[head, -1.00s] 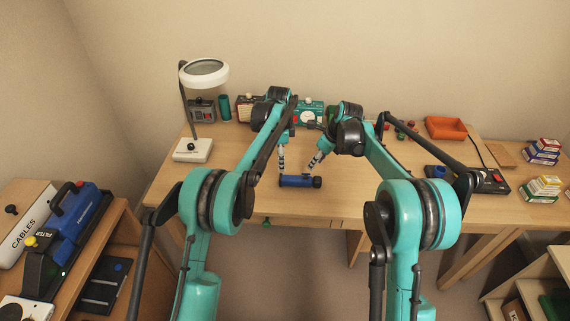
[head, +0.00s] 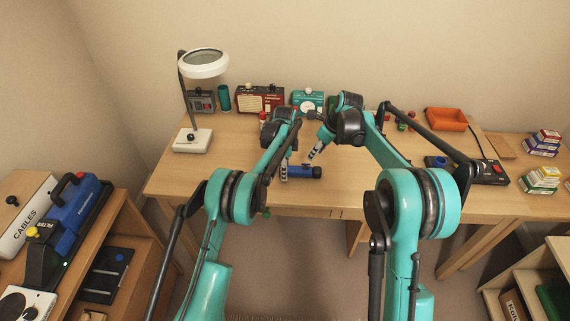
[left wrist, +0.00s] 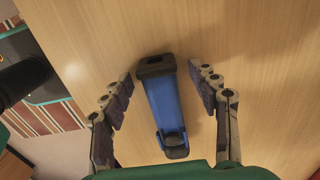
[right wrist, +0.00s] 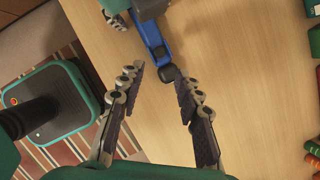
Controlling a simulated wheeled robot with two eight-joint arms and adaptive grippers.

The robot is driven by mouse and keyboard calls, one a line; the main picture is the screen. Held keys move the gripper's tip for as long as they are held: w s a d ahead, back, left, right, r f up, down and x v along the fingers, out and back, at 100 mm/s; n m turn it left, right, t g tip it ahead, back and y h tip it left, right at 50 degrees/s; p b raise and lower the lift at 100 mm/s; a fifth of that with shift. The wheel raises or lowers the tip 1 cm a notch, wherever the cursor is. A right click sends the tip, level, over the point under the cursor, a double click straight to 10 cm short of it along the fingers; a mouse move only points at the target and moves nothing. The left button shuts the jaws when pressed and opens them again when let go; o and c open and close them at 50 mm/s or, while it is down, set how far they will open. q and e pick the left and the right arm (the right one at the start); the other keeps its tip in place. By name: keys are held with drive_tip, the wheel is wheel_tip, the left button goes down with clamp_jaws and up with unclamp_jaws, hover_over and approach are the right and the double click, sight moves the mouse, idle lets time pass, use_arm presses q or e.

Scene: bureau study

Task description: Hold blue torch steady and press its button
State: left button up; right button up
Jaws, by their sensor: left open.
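The blue torch (head: 303,172) lies on its side on the wooden desk, near the front edge. In the left wrist view the torch (left wrist: 166,106) lies between the two spread fingers of my left gripper (left wrist: 167,95), with space on both sides. In the head view my left gripper (head: 284,171) is low at the torch's left end. My right gripper (head: 314,154) is above and beyond the torch's right end. In the right wrist view my right gripper (right wrist: 160,88) is open and empty, and the torch's dark end (right wrist: 168,73) shows between its fingertips. I cannot make out the button.
A magnifier lamp (head: 192,140) stands at the desk's left. A red radio (head: 262,99) and a teal device (head: 308,101) stand at the back. An orange tray (head: 446,119) and a dark control box (head: 490,172) are on the right. The desk left of the torch is clear.

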use_arm(q)
clamp_jaws()
use_arm(e)
clamp_jaws()
idle(0.9)
drive_tip(key=n+t+y, duration=0.3)
drive_tip(key=n+t, duration=0.1)
drive_tip(key=n, duration=0.3)
approach(300, 165)
drive_tip(key=shift+x, duration=2.25)
drive_tip(key=shift+s, duration=0.15)
